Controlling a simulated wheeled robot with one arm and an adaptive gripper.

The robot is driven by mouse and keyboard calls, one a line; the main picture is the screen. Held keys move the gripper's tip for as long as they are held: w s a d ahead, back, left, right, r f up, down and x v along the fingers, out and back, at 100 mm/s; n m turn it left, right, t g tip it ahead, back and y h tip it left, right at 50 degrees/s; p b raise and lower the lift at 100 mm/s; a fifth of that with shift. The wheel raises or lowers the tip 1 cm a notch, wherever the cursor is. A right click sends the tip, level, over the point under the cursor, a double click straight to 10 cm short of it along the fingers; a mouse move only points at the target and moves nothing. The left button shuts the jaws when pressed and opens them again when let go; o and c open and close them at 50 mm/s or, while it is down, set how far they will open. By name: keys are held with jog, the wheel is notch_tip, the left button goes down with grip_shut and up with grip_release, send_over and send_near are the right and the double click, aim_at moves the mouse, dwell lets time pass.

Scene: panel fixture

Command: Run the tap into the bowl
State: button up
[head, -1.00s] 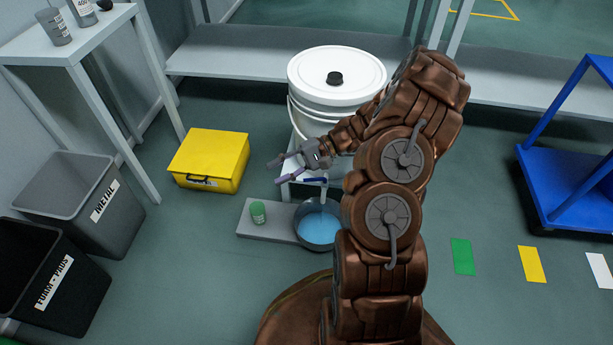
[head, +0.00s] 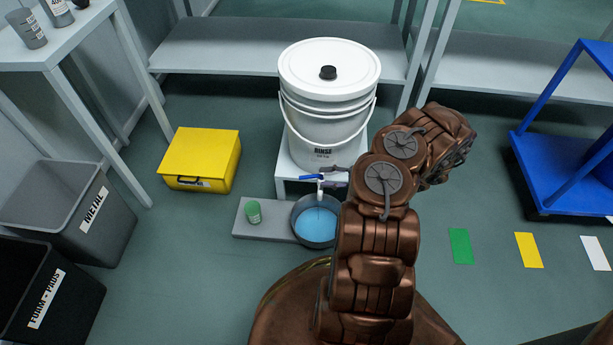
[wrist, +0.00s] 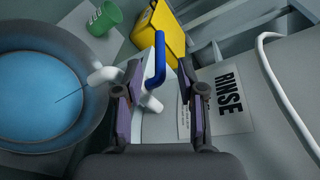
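The white tap (head: 320,188) with its blue lever (head: 311,177) sticks out low on the white RINSE bucket (head: 330,95). In the wrist view the blue lever (wrist: 156,58) rises between my fingers, and the white spout (wrist: 103,75) reaches over the bowl. My gripper (wrist: 161,95) is open, one finger on each side of the tap, with a visible gap on the right; contact on the left is unclear. In the head view my gripper is partly hidden behind my arm. The dark bowl (head: 299,225) stands under the spout with blue liquid in it. A thin dark line crosses the liquid.
A green cup (head: 253,211) stands on the grey slab (head: 262,232) left of the bowl. A yellow case (head: 200,158) lies farther left. The bucket sits on a white stand (head: 285,168). A blue cart (head: 560,175) is at right.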

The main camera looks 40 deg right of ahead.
aim_at(312, 177)
jog(key=shift+b+x, duration=1.1)
jog(key=shift+x, duration=2.5)
jog(key=shift+s, duration=0.1)
jog(key=shift+c, duration=0.2)
grip_shut()
